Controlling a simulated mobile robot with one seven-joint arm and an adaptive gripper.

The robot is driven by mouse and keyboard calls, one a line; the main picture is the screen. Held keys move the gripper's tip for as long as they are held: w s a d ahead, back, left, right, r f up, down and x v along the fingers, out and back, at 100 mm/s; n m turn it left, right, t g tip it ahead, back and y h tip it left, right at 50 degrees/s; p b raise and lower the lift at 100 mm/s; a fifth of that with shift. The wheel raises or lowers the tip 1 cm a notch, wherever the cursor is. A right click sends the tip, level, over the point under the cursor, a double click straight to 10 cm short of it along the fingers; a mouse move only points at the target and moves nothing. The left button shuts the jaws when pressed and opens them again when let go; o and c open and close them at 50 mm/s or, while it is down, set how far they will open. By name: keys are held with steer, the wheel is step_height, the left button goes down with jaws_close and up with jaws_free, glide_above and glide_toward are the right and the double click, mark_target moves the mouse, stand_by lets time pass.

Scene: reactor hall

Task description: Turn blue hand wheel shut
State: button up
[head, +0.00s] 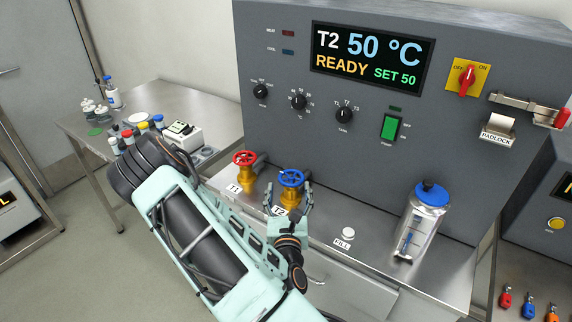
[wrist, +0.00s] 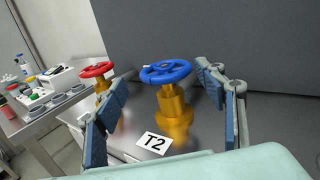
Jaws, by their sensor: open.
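The blue hand wheel (head: 291,178) sits on top of a brass valve behind the T2 label (head: 280,210). In the wrist view the blue hand wheel (wrist: 166,72) lies between and beyond my fingers, level on its brass stem (wrist: 173,112). My gripper (head: 290,205) is open, with one finger on each side of the valve in the picture. It also shows in the wrist view (wrist: 168,105), with nothing held. I cannot tell whether a finger touches the wheel or the stem.
A red hand wheel (head: 245,158) on a similar valve stands just left, by the T1 label (head: 235,188). A silver bottle with a blue cap (head: 422,222) stands to the right, past the FILL button (head: 348,234). The grey control panel (head: 300,130) rises close behind.

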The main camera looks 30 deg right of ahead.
mark_target(291, 169)
steer(key=shift+w+d+f, duration=0.2)
steer(key=shift+d+f, duration=0.05)
steer(key=shift+d, duration=0.15)
steer(key=shift+w+d+f, duration=0.2)
steer(key=shift+d, duration=0.2)
steer(key=p+x, duration=0.1)
steer(key=x, duration=0.9)
steer(key=shift+w+d, duration=0.1)
steer(key=shift+w, duration=0.3)
steer(key=shift+f, duration=0.1)
steer(key=c, duration=1.1)
steer(key=shift+f, duration=0.1)
steer(key=shift+c, duration=0.8)
